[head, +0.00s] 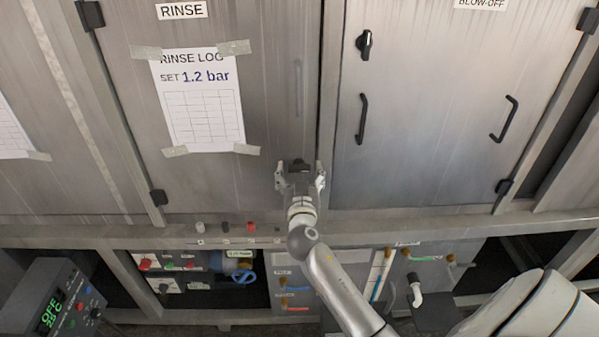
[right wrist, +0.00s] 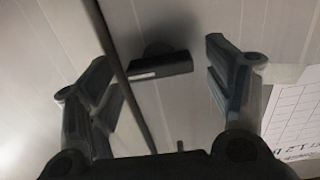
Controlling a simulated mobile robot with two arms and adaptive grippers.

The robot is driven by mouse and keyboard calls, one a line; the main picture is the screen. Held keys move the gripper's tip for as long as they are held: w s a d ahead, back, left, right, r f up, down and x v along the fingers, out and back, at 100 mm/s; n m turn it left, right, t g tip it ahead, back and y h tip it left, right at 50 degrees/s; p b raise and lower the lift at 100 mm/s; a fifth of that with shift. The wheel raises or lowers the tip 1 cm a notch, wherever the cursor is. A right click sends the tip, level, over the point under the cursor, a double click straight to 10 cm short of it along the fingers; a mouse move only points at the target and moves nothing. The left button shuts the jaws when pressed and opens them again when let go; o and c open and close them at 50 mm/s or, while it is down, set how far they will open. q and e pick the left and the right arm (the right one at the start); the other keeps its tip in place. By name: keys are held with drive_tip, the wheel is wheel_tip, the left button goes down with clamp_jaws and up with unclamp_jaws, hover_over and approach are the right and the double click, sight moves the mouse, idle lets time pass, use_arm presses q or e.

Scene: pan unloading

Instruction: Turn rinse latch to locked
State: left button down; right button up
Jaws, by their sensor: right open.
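The rinse latch is a small black turn handle (right wrist: 160,68) on the grey metal RINSE door (head: 270,60). In the right wrist view its bar lies nearly level, close to the door seam. In the head view the latch (head: 299,165) shows only as a dark piece at the door's lower right. My right gripper (head: 300,178) is open, with one finger on each side of the latch. In the right wrist view the gripper (right wrist: 160,75) has the bar between its fingertips; I cannot tell whether the left finger touches it. My left gripper is not in view.
The BLOW-OFF door (head: 430,120) on the right has its own black latch (head: 365,44) and two black handles. A taped RINSE LOG sheet (head: 200,105) hangs on the rinse door. A ledge (head: 100,236) with small knobs runs below. A control box (head: 55,305) stands at lower left.

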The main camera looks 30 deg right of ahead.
drive_tip(key=shift+c, duration=0.4)
drive_tip(key=c, duration=1)
drive_tip(key=shift+o, duration=0.2)
drive_tip(key=shift+n, duration=0.4)
drive_tip(key=shift+n+b, duration=0.35)
drive_tip(key=shift+n, duration=0.55)
drive_tip(key=n, duration=0.3)
drive_tip(key=shift+a+n, duration=0.1)
drive_tip(key=shift+n, duration=0.2)
drive_tip(key=n, duration=0.5)
drive_tip(key=n+p, duration=0.2)
drive_tip(key=n, duration=0.4)
drive_tip(key=shift+f+n, duration=0.15)
drive_tip(key=shift+n, duration=0.25)
drive_tip(key=shift+o, duration=0.2)
